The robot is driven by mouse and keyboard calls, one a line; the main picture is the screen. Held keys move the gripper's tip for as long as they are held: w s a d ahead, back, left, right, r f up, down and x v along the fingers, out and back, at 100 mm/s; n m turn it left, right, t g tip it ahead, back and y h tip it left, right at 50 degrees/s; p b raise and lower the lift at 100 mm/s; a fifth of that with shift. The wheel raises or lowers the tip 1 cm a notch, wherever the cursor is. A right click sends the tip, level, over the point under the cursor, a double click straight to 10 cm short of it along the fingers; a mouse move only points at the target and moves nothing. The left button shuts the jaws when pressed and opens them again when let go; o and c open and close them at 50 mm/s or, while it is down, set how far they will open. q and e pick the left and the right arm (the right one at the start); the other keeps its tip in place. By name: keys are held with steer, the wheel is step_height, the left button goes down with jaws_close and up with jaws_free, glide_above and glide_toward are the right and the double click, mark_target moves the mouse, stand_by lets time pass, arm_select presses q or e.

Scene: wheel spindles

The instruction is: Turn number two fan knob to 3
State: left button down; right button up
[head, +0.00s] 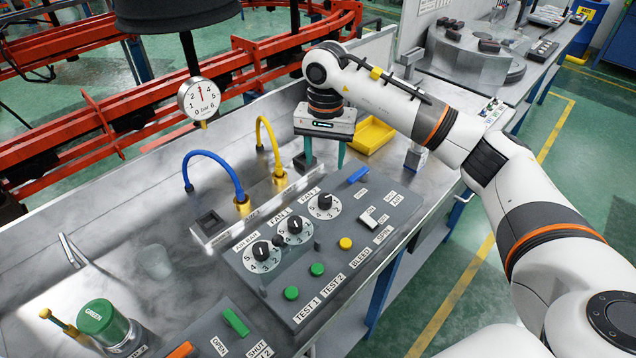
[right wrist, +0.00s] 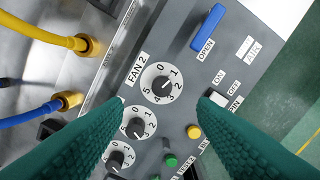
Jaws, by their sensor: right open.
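The FAN 2 knob (head: 324,202) is a black knob on a round white dial, the farthest of three dials on the grey control panel (head: 340,262). In the right wrist view the FAN 2 knob (right wrist: 161,86) lies just ahead of the fingers, roughly centred between them. Its dial carries numbers from 0 to 5; its exact pointer setting is too small to read surely. My left gripper is not in view.
The FAN 1 knob (head: 294,226) and air bar knob (head: 262,250) sit close by. Blue (head: 212,160) and yellow (head: 270,140) hoses stand left of the panel. A blue lever (head: 358,175), a white switch (head: 368,214) and a yellow button (head: 345,243) are near. A yellow tray (head: 371,136) lies behind.

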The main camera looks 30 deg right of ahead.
steer(key=p, duration=0.1)
glide_above(325, 197)
steer(key=f, duration=0.4)
steer(key=shift+s+f, duration=0.2)
step_height(325, 197, down, 6)
steer(key=shift+w+r+p, duration=0.15)
steer(key=shift+p, duration=0.55)
steer(key=shift+f, duration=0.55)
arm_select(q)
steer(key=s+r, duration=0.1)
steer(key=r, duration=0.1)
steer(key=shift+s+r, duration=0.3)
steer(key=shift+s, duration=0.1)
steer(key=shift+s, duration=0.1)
arm_select(e)
steer(key=shift+c, duration=1)
steer(key=c, duration=0.8)
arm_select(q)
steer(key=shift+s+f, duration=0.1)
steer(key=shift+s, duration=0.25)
arm_select(e)
steer(key=shift+o, duration=0.2)
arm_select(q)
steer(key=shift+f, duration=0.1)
